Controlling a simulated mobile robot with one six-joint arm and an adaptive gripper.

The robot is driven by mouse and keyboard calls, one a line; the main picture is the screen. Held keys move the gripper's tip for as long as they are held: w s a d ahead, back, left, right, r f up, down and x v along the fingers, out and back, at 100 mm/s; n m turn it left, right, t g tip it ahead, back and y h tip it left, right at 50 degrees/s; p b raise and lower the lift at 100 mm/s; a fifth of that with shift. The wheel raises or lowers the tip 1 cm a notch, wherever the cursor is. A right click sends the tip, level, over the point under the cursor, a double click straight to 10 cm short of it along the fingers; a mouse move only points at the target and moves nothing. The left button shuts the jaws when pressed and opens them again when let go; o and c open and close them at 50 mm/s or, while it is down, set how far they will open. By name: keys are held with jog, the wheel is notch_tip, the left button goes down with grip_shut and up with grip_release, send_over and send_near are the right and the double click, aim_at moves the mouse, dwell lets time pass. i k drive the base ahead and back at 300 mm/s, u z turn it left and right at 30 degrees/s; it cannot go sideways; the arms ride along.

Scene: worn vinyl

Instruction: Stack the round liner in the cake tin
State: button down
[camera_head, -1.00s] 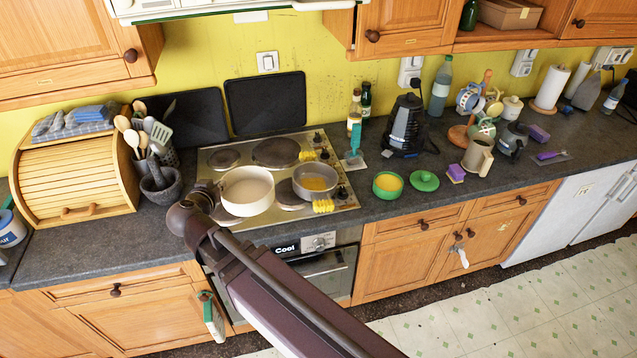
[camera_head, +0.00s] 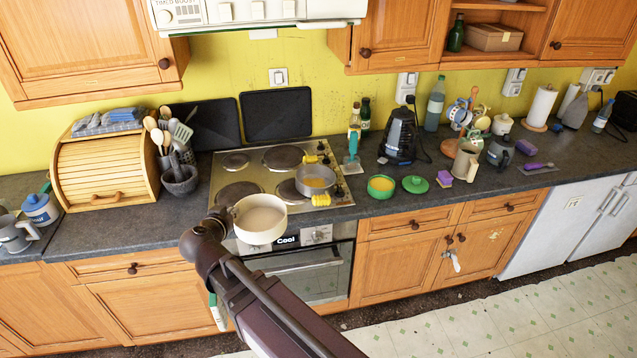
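A white round, open-topped vessel, which looks like the round liner (camera_head: 262,233), is in the air in front of the hob and the counter's front edge. It is upright or nearly so. My gripper (camera_head: 229,213) is at its left rim and appears shut on it; the fingers are small and partly hidden by my wrist. A grey round tin, which looks like the cake tin (camera_head: 316,189), stands on the right side of the hob, behind and right of the liner. Its inside looks yellow, and yellow grips show at its back and front.
The hob (camera_head: 225,174) has bare plates on its left side. A green bowl (camera_head: 381,187), green lid (camera_head: 415,184) and teal-handled tool (camera_head: 353,150) are right of it. A mortar (camera_head: 180,178) and utensils stand left. Dark boards (camera_head: 278,115) lean behind.

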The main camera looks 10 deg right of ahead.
aim_at(316, 185)
jog(key=u, duration=0.55)
jog(key=k, duration=0.2)
jog(key=z, duration=1.95)
jog(key=i, duration=1.25)
jog(key=u, duration=0.05)
